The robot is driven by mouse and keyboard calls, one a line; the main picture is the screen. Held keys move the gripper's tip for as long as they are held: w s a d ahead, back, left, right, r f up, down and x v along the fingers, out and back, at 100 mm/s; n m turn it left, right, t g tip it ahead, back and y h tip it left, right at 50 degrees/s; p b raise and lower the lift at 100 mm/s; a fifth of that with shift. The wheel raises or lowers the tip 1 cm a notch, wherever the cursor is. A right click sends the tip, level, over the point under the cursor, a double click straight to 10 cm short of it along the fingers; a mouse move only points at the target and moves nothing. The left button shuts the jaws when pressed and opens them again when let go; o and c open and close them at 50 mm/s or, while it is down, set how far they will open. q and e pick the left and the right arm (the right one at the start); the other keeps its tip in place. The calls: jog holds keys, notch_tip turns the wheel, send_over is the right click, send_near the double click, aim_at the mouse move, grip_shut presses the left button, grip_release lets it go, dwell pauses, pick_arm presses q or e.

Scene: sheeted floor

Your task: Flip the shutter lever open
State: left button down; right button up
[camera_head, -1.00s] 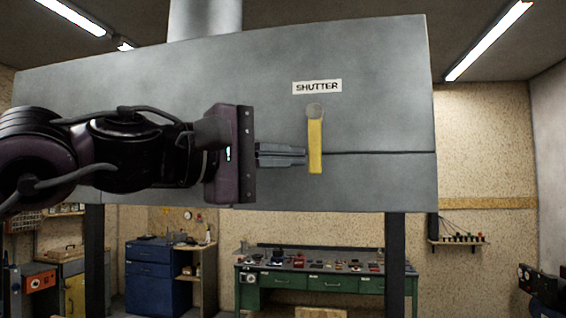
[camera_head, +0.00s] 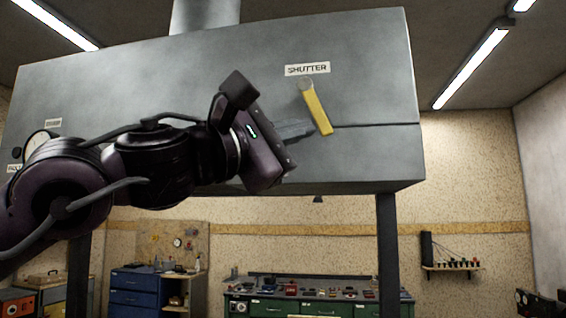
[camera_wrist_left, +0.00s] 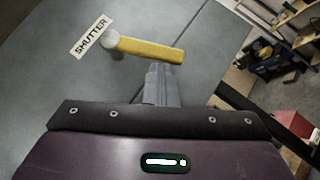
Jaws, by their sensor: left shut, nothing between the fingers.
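The yellow shutter lever (camera_head: 317,109) is mounted on the grey metal hood, below the SHUTTER label (camera_head: 307,69). Its round pivot (camera_head: 305,83) is at the top, and its free end slants down to the right. My left gripper (camera_head: 308,128) is shut and empty, with its fingertips at the left side of the lever's lower part. In the left wrist view the fingers (camera_wrist_left: 160,72) reach to the lever (camera_wrist_left: 150,49) near its free end; they look close to or touching it. My right gripper is out of view.
The hood (camera_head: 230,80) fills the upper view, with a seam running right from the lever and dark posts (camera_head: 388,245) below. A round gauge (camera_head: 38,143) is at its left. A green workbench (camera_head: 300,305) and blue cabinet (camera_head: 135,290) stand behind.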

aim_at(330, 126)
pick_arm(q)
jog(key=d+n+t+b, duration=0.1)
jog(key=n+b, duration=0.1)
jog(key=d+n+t+b, duration=0.1)
jog(key=n+t+b, duration=0.1)
jog(key=s+d+n+t+b, duration=0.1)
jog(key=d+n, duration=0.1)
jog(key=shift+t+y+b, duration=0.4)
jog(key=shift+d+r+n+t+y+b, duration=0.2)
jog(key=shift+n+t+y+b, duration=0.3)
jog(key=shift+n, duration=0.4)
jog(key=d+r+n+t+y, duration=0.1)
jog(key=n+t+y, duration=0.1)
jog(key=n+y, duration=0.2)
jog(key=d+r+n+t+y+b, duration=0.1)
jog(key=n+t+y, duration=0.1)
jog(key=n, duration=0.3)
jog(key=d+r+n+t+y, duration=0.1)
jog(key=n+t+y, duration=0.2)
jog(key=n+y, duration=0.2)
jog(key=shift+s+r+n+y+b, duration=0.2)
jog(key=shift+s+n+y+b, duration=0.1)
jog(key=shift+b, duration=0.1)
jog(key=shift+a, duration=0.1)
